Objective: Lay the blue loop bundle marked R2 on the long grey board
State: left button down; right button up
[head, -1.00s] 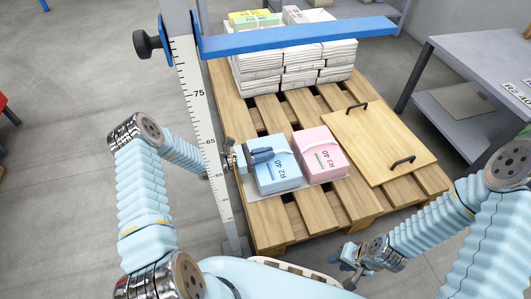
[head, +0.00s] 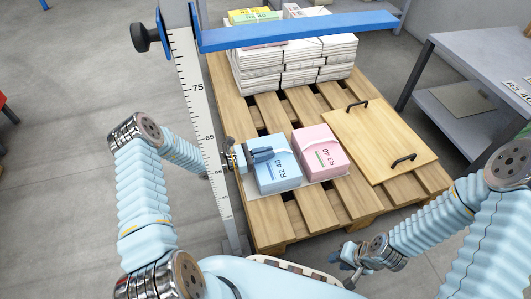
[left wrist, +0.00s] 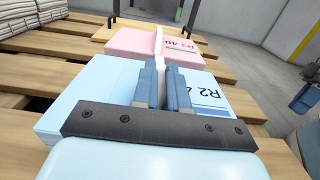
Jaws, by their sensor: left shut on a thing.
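The blue loop bundle marked R2 (head: 283,182) lies flat on the left end of a pale grey board (head: 312,186) on the pallet. A pink bundle marked R3 (head: 326,158) lies to its right on the same board. My left gripper (head: 272,154) is low over the blue bundle's top and shut on its loop. In the left wrist view, its two dark blue fingers (left wrist: 162,84) stand close together over the blue bundle (left wrist: 88,92), hiding most of the loop. My right gripper (head: 347,262) is at the bottom, away from the bundles; its jaws are too small to read.
White newspaper stacks (head: 290,65) stand at the pallet's back. A wooden panel with two black handles (head: 378,140) covers its right part. A ruled post (head: 205,110) and a blue bar (head: 300,32) stand close by on the left and above. A grey table (head: 490,60) is at right.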

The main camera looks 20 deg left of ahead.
pick_arm(q)
jog(key=c, duration=1.1)
grip_release()
jog(key=shift+r, duration=0.1)
jog(key=shift+f, duration=0.25)
jog(key=v, duration=1.3)
jog(key=shift+s+a+p, duration=0.25)
jog(key=shift+a+p, duration=0.1)
jog(key=shift+p, duration=0.05)
